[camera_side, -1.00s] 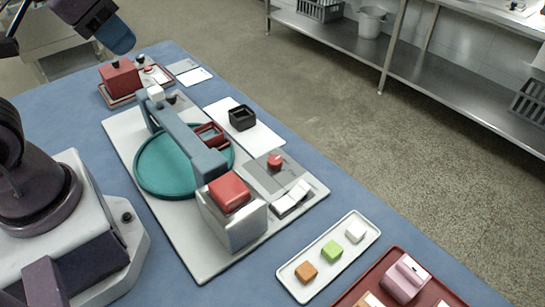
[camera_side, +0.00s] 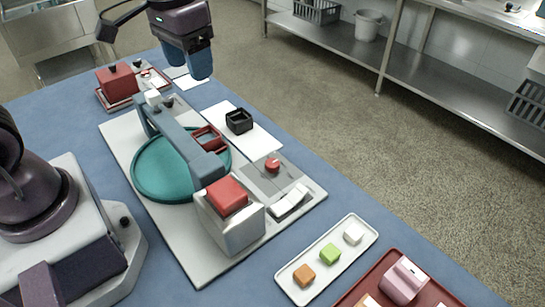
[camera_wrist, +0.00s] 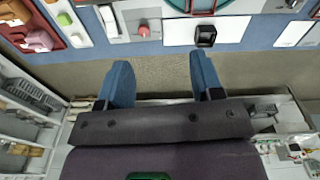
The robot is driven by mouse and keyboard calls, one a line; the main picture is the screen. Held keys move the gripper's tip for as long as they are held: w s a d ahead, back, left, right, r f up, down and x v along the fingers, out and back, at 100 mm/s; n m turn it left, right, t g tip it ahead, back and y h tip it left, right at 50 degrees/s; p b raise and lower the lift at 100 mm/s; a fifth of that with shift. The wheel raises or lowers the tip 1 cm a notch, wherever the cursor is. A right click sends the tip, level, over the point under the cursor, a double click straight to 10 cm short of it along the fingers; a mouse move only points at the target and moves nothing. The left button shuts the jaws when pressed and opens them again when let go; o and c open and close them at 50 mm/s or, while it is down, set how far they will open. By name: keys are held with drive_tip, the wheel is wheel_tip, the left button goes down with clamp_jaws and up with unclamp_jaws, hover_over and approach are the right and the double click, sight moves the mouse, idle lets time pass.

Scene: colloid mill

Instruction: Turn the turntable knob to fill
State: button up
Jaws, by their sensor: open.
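The teal turntable (camera_side: 145,178) lies flat on a light base plate (camera_side: 118,130), under a blue-grey arm (camera_side: 180,140). A red knob (camera_side: 273,165) sits on a grey panel right of the turntable; it also shows in the wrist view (camera_wrist: 143,31). A small dark knob (camera_side: 168,103) is near the arm's far end. I cannot tell which is the turntable knob, and no knob marking is legible. My gripper (camera_side: 198,65) is open and empty, in the air above the far part of the table. Its two blue fingers (camera_wrist: 162,78) are spread apart in the wrist view.
A metal block with a red top (camera_side: 232,218) stands at the near end of the base plate. A black square cup (camera_side: 239,121) is on a white sheet. A white tray (camera_side: 290,280) holds small coloured cubes. A red box (camera_side: 117,79) stands at the far left.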

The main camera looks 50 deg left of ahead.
sight(273, 162)
drive_tip(key=w+d+f+n+g+h, duration=0.3)
drive_tip(key=w+f+n, duration=0.5)
drive_tip(key=w+f, duration=0.75)
drive_tip(key=shift+g, duration=0.5)
drive_tip(key=x, duration=1.1)
drive_tip(key=shift+w+a+f, duration=0.15)
drive_tip(key=shift+f, duration=0.1)
drive_tip(key=c, duration=0.9)
